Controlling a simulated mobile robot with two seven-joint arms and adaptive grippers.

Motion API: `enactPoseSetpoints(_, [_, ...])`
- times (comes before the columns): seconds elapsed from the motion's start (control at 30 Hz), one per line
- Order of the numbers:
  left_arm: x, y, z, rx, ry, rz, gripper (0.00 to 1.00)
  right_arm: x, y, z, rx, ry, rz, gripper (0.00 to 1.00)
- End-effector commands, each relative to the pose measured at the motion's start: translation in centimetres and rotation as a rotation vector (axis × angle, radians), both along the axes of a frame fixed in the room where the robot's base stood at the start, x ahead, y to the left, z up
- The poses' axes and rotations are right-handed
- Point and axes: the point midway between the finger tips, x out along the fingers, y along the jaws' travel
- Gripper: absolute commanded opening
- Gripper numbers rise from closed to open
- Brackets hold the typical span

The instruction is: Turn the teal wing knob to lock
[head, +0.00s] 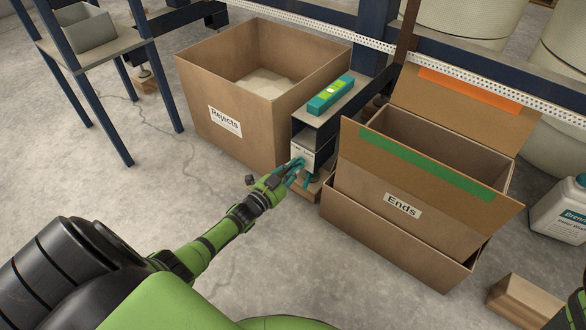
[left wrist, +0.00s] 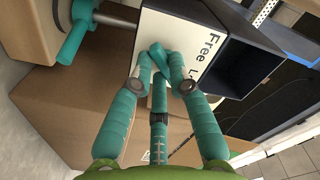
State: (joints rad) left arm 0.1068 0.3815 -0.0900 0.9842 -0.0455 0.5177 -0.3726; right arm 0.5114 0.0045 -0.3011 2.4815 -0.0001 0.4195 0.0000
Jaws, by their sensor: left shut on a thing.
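The teal wing knob (left wrist: 158,55) sits on a white plate (left wrist: 192,38) on the front of a dark box-like stand (head: 318,130). The plate carries the word "Free" and the start of another word, which my finger hides. My left gripper (head: 298,172) reaches the plate from the front. In the left wrist view its teal fingers (left wrist: 163,82) are closed on the knob from both sides, and a third finger lies below between them. The knob slants in this view. Its full outline is partly covered by the fingertips. My right gripper is not in view.
A "Rejects" box (head: 225,121) stands left of the stand, and an "Ends" box (head: 402,205) stands close on its right. A teal and lime case (head: 331,95) lies on top of the stand. Open concrete floor (head: 290,260) lies in front.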

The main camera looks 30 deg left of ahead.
Motion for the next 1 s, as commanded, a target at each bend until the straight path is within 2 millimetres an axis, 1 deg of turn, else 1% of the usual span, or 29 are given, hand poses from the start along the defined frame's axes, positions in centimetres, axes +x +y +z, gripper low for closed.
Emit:
enactPoseSetpoints(0.03, [0.0, 0.0, 0.0, 0.003, 0.000, -0.001, 0.22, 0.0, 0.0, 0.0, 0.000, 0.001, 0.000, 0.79])
enactPoseSetpoints(0.07, [0.0, 0.0, 0.0, 0.004, 0.000, -0.001, 0.34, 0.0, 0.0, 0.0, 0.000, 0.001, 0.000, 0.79])
enactPoseSetpoints(0.1, [0.0, 0.0, 0.0, 0.003, 0.000, -0.001, 0.42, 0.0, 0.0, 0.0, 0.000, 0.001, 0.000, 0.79])
enactPoseSetpoints(0.4, [0.0, 0.0, 0.0, 0.001, 0.001, -0.001, 0.42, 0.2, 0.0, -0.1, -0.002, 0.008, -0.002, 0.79])
enactPoseSetpoints(0.53, [-0.7, 0.0, -0.1, 0.001, 0.002, -0.001, 0.42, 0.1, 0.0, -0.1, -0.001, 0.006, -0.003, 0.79])
enactPoseSetpoints(0.67, [-2.4, 0.2, -0.2, 0.001, 0.003, 0.000, 0.42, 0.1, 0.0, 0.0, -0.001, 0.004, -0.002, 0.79])
enactPoseSetpoints(1.0, [-9.1, 0.7, -0.1, 0.002, 0.003, -0.001, 0.42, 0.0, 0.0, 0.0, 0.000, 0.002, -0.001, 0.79])
